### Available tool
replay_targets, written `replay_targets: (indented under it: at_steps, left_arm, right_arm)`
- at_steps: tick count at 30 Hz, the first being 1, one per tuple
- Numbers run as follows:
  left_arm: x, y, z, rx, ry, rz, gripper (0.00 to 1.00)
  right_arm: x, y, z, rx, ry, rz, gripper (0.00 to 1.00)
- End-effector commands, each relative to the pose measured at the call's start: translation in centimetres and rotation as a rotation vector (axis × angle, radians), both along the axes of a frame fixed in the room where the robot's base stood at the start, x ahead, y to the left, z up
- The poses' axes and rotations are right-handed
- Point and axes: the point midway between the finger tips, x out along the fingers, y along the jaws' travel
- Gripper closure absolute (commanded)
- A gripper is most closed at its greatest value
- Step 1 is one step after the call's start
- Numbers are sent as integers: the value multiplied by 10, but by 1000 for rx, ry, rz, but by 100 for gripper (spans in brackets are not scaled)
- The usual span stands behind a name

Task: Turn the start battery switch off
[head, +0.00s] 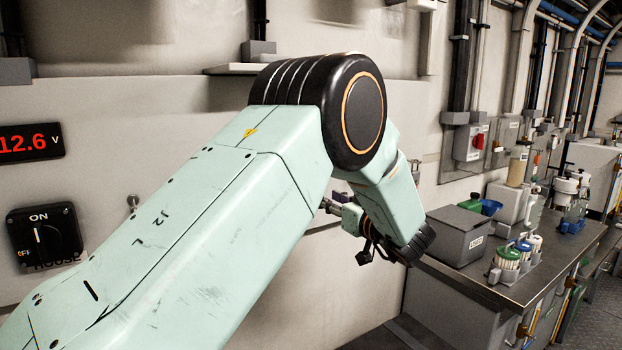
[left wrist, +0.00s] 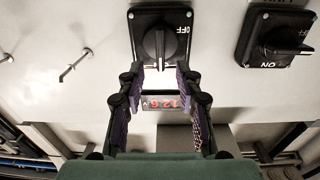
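In the left wrist view a black rotary switch (left wrist: 158,42) sits on the pale panel straight ahead of my left gripper (left wrist: 160,74). Its knob stands upright in the picture, with OFF on its right. A second black switch (left wrist: 274,38) is at the right, its handle lying roughly sideways. I cannot read which one is the start battery switch. My left gripper is open, with its fingers apart at the lower end of the first knob; contact is unclear. In the head view a black switch (head: 44,236) labelled HOUSE points to ON. My left arm covers much of the panel there. My right gripper is not in view.
A red 12.6 V display (head: 30,143) is above the HOUSE switch. A small hook (head: 133,201) sticks out of the panel. At the right, a bench (head: 470,283) holds a grey box (head: 459,236) and several containers. A grey isolator box (head: 470,142) is on the wall.

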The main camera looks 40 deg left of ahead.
Motion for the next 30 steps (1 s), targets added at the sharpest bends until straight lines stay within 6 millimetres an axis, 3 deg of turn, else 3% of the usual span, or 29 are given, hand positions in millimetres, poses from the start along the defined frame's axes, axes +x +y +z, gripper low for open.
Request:
replay_targets:
  at_steps: [5,18,30]
  left_arm:
    - [1,9,7,-4,-8,27,65]
    - [17,70,5,-5,-9,28,65]
    - [19,79,5,-3,-7,26,67]
  right_arm:
    - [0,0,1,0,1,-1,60]
    - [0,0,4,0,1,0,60]
    - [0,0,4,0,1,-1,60]
